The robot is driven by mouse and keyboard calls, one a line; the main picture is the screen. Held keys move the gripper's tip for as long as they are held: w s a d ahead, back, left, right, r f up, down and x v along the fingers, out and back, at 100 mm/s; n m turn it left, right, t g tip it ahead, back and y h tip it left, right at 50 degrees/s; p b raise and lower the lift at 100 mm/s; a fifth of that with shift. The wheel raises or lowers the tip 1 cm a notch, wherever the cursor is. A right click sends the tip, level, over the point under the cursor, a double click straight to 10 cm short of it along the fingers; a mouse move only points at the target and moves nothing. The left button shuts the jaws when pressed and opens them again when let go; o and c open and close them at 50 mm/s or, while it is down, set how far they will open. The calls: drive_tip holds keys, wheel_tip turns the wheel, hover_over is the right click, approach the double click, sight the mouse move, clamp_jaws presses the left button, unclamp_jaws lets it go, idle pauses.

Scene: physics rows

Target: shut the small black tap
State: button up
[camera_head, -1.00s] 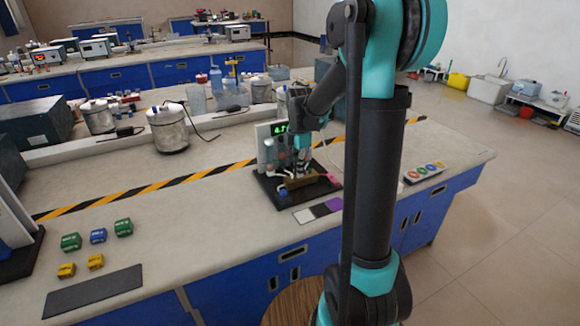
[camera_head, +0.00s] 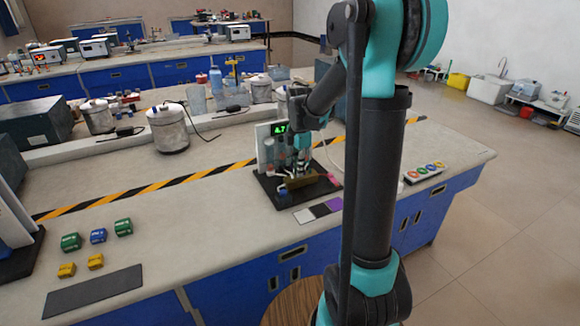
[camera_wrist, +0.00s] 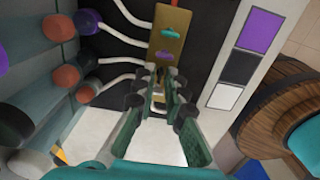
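A brass-coloured plate (camera_wrist: 168,40) carries small taps. A green tap handle (camera_wrist: 176,30) and a purple tap handle (camera_wrist: 165,57) show on it in the wrist view. I cannot make out the small black tap; the fingertips cover the near end of the plate. My gripper (camera_wrist: 160,88) points at that end, and its green-padded fingers stand apart with a gap between them. Whether anything lies between the tips is unclear. In the head view my gripper (camera_head: 302,160) is just above the brass plate (camera_head: 300,181), on a black base (camera_head: 322,188).
White hoses (camera_wrist: 115,62) and capped cylinders (camera_wrist: 62,80) lie to the left of the plate in the wrist view. A green-digit display (camera_head: 280,128) stands behind the gripper. A purple, black and white strip (camera_head: 318,210) lies in front.

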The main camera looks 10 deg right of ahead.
drive_tip(key=shift+c, duration=0.6)
clamp_jaws()
